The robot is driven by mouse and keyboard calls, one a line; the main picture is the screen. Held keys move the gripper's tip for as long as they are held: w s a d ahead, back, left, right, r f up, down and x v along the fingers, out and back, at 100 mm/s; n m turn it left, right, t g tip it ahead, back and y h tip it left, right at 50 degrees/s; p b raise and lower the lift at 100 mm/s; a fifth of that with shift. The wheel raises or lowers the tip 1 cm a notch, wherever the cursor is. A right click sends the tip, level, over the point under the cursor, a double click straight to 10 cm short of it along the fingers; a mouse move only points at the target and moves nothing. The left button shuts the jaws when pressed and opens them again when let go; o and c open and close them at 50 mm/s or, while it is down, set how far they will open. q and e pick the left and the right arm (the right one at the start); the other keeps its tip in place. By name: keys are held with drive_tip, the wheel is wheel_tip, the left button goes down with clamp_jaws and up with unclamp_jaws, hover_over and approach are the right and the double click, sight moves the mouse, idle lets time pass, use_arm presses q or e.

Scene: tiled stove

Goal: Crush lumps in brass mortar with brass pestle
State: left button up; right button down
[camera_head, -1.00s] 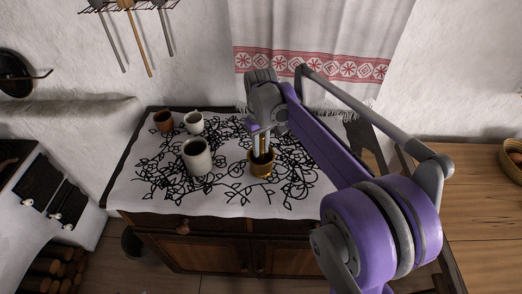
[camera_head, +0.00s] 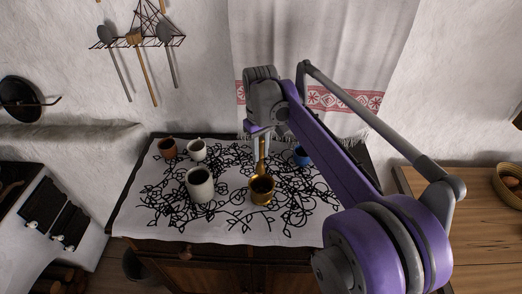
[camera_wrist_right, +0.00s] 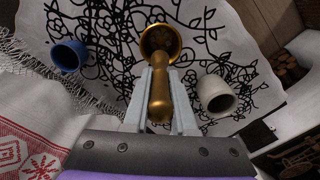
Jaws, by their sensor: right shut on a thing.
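The brass mortar (camera_head: 261,193) stands upright on the patterned cloth, near the front of the cabinet top. It also shows in the right wrist view (camera_wrist_right: 173,42). Its inside looks dark, and I cannot make out lumps. My right gripper (camera_head: 260,134) is above and behind the mortar, shut on the brass pestle (camera_head: 262,150). In the right wrist view the pestle (camera_wrist_right: 159,103) lies between the two fingers and points toward the mortar. Its far end overlaps the mortar's rim in the picture; I cannot tell whether it is inside. My left gripper is not in view.
A tall whitish mug (camera_head: 200,186) stands left of the mortar, with a smaller white mug (camera_head: 197,151) and a brown mug (camera_head: 167,149) behind. A blue mug (camera_head: 303,157) stands behind right, near my arm. A wooden table (camera_head: 455,215) is at the right.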

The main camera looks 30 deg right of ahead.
sight(262, 169)
drive_tip(key=shift+s+f+b, duration=0.4)
drive_tip(key=shift+s+f, duration=0.25)
drive_tip(key=shift+f, duration=0.25)
drive_tip(key=shift+w+f+b, duration=0.25)
drive_tip(key=shift+f+b, duration=0.25)
drive_tip(key=shift+f, duration=0.55)
drive_tip(key=shift+s+f+b, duration=0.1)
drive_tip(key=shift+f+b, duration=0.35)
drive_tip(key=shift+f, duration=0.5)
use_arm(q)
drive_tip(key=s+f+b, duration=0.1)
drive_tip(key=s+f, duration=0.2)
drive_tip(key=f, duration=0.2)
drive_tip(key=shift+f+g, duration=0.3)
use_arm(e)
drive_tip(key=shift+f, duration=1.1)
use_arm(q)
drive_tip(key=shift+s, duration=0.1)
use_arm(e)
drive_tip(key=shift+f+b, duration=0.7)
drive_tip(key=shift+f, duration=0.75)
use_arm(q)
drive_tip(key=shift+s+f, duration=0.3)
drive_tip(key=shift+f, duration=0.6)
use_arm(e)
drive_tip(key=shift+r, duration=0.1)
